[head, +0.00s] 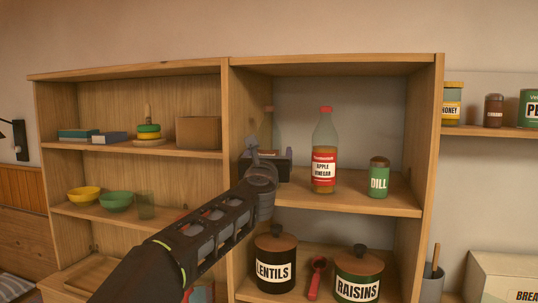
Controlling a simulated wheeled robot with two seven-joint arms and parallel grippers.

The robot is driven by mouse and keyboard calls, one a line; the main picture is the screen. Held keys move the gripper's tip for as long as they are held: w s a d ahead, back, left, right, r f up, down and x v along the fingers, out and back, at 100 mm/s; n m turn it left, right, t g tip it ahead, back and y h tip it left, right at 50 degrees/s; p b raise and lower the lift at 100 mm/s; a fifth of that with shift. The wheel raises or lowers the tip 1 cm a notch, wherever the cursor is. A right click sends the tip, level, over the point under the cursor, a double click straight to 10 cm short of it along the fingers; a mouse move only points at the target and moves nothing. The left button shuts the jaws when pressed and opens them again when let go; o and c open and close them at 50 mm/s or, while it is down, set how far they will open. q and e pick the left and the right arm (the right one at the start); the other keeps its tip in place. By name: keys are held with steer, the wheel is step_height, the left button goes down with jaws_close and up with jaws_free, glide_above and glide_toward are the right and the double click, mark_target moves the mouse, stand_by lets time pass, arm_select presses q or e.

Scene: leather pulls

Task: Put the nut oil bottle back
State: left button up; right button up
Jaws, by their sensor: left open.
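A tall clear bottle with a brownish cap (270,125) stands on the middle shelf of the right-hand cabinet, at its left side. My gripper hides its lower part and any label, so I cannot read whether it is the nut oil bottle. My left gripper (268,160) is open in front of this bottle, at shelf height; whether the fingers touch it or are around it is hidden. My right gripper is not in view.
An apple vinegar bottle (324,155) stands just right of my gripper, with a dill jar (378,178) beyond it. The lower shelf holds a lentils jar (275,258), a red scoop (317,275) and a raisins jar (358,275). The cabinet's divider (229,110) is close left.

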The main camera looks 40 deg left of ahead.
arm_select(q)
steer(key=shift+s+d+f+b, duration=0.15)
steer(key=shift+s+d+b, duration=0.2)
steer(key=shift+s, duration=0.2)
steer(key=b+v, duration=0.3)
steer(key=v, duration=0.7)
steer(key=shift+s+d, duration=0.2)
steer(key=shift+s, duration=0.1)
steer(key=shift+o, duration=0.4)
stand_by(0.4)
